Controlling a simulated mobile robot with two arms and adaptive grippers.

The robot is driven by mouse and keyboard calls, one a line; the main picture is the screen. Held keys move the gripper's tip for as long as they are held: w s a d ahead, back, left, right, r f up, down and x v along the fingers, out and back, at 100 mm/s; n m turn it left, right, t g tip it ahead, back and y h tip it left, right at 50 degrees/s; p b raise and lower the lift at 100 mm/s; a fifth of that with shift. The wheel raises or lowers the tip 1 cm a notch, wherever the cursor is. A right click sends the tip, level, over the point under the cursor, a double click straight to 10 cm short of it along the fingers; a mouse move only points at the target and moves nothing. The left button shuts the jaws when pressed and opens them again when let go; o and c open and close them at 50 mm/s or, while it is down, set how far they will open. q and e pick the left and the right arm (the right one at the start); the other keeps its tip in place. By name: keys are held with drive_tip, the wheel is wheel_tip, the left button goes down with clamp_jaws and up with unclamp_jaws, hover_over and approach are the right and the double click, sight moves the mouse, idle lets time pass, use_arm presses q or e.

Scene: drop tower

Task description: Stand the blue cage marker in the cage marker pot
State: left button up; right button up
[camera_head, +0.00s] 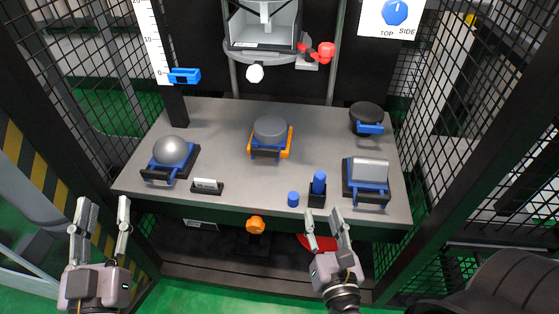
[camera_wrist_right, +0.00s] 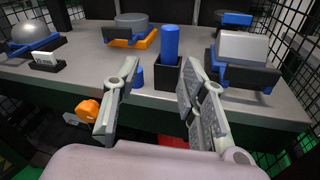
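A blue cylinder, which looks like the cage marker (camera_head: 319,182), stands upright in a small black square pot (camera_head: 317,200) near the table's front edge. In the right wrist view the marker (camera_wrist_right: 170,44) rises out of the pot (camera_wrist_right: 167,83). A shorter blue cylinder (camera_head: 293,199) stands on the table just left of the pot; it is partly hidden behind a finger in the right wrist view (camera_wrist_right: 139,76). My right gripper (camera_head: 323,213) is open and empty, just in front of the pot. My left gripper (camera_head: 103,203) is open and empty, left of and below the table.
The grey table (camera_head: 225,165) holds a silver dome (camera_head: 172,150), a dark grey disc (camera_head: 270,128) in an orange holder, a black bowl-like piece (camera_head: 366,113) and a silver block (camera_head: 370,169). A small label stand (camera_head: 206,185) is at front left. Mesh walls flank the table.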

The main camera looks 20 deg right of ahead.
drive_tip(key=w+a+r+m+y, duration=0.2)
drive_tip(key=w+a+m+y, duration=0.5)
drive_tip(key=m, duration=0.7)
drive_tip(key=a+r+m+t+y, duration=0.3)
drive_tip(key=r+m, duration=0.9)
drive_tip(key=m, duration=0.1)
drive_tip(key=shift+w+t, duration=0.4)
drive_tip(key=shift+w, duration=0.05)
drive_tip(key=shift+a, duration=0.1)
